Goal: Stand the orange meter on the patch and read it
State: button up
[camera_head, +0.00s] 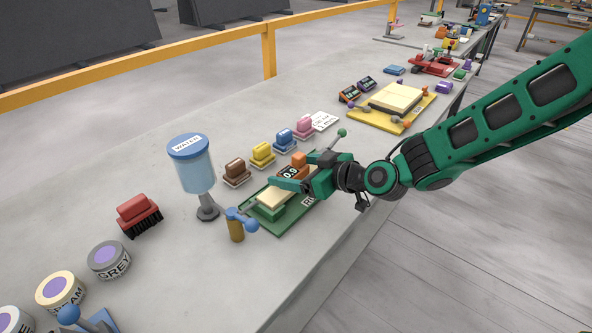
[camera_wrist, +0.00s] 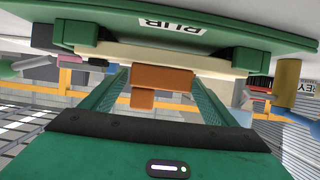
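The orange meter (camera_head: 299,160) is over the pale slab (camera_head: 273,198) on the green board (camera_head: 282,224); its dark display reads 0.0. My gripper (camera_head: 305,171) reaches in from the right, low over the board, with one finger on each side of the meter. In the wrist view, which looks upside down, the meter (camera_wrist: 162,78) fills the space between the fingertips, against the edge of the pale slab (camera_wrist: 115,54). The fingers look shut on it. Whether its foot rests on the slab is hard to tell. No separate patch outline shows; my gripper hides part of the slab.
Brown (camera_head: 235,171), yellow (camera_head: 262,154), blue and pink blocks stand in a row behind the board. A blue-topped water dispenser (camera_head: 194,170), a brown post with a blue handle (camera_head: 236,228) and a red brush (camera_head: 138,214) stand left. A yellow board (camera_head: 372,119) lies farther back.

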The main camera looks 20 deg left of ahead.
jog(key=v, duration=1.2)
jog(key=shift+s+r, duration=0.1)
jog(key=d+f+m+h, duration=0.2)
jog(key=d+h, duration=0.1)
jog(key=d, duration=0.7)
jog(key=s+d+f+m+h, duration=0.1)
jog(key=d+m+h, duration=0.25)
jog(key=d, duration=0.65)
jog(key=d+f+m+h, duration=0.2)
jog(key=d+h, duration=0.1)
jog(key=d, duration=0.7)
jog(key=s+d+r+m+g+h, duration=0.1)
jog(key=s+d+r+m+g, duration=0.1)
jog(key=s+d+m, duration=0.4)
jog(key=s+d+r+m+g+h, duration=0.2)
jog(key=s+d+m, duration=0.4)
jog(key=s+d, duration=0.7)
jog(key=s+r+g, duration=0.1)
jog(key=s, duration=0.2)
jog(key=shift+s+d+r, duration=0.15)
jog(key=shift+d+r, duration=0.2)
jog(key=shift+m, duration=0.25)
